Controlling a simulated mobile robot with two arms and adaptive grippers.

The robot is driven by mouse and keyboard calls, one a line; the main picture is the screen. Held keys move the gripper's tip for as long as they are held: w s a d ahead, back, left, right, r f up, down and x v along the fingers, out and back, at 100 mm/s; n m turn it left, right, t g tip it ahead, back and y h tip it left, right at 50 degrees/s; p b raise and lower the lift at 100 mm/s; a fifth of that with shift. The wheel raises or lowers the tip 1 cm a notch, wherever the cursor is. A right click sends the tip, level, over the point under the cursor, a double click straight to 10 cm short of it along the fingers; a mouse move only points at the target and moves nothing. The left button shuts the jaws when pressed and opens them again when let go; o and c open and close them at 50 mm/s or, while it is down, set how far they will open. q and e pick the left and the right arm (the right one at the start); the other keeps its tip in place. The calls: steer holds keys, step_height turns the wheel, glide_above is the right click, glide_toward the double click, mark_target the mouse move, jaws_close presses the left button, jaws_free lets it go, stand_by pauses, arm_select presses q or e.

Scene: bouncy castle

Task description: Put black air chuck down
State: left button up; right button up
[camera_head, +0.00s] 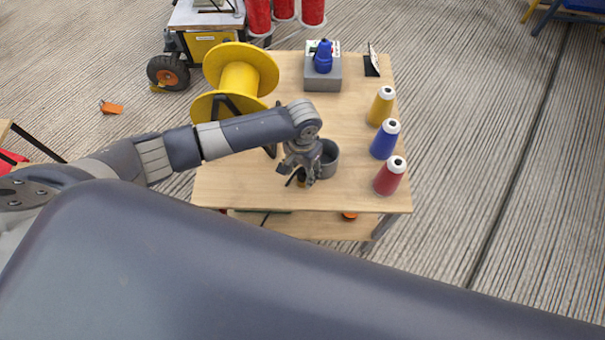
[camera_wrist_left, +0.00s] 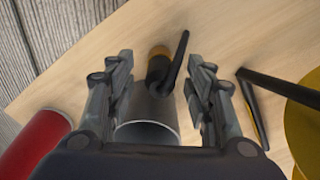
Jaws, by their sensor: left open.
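The black air chuck (camera_wrist_left: 160,72) has a brass-coloured collar and a black lever. In the wrist view it shows between the fingers of my left gripper (camera_wrist_left: 160,92), with a gap on each side. My left gripper is open. It also shows in the head view (camera_head: 302,174), low over the table's near part and partly covering the chuck. A grey cup (camera_head: 331,159) stands just right of the gripper, and it shows between the fingers in the wrist view (camera_wrist_left: 148,130). The chuck overlaps the cup there; I cannot tell if they touch. My right gripper is not in view.
The wooden table (camera_head: 240,190) holds a yellow spool (camera_head: 240,78) at the back left and a grey box (camera_head: 323,74) with a blue bottle (camera_head: 323,56). The table's middle right is bare.

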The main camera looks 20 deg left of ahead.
arm_select(q)
steer(key=shift+f, duration=0.8)
jaws_close()
steer(key=shift+r, duration=0.2)
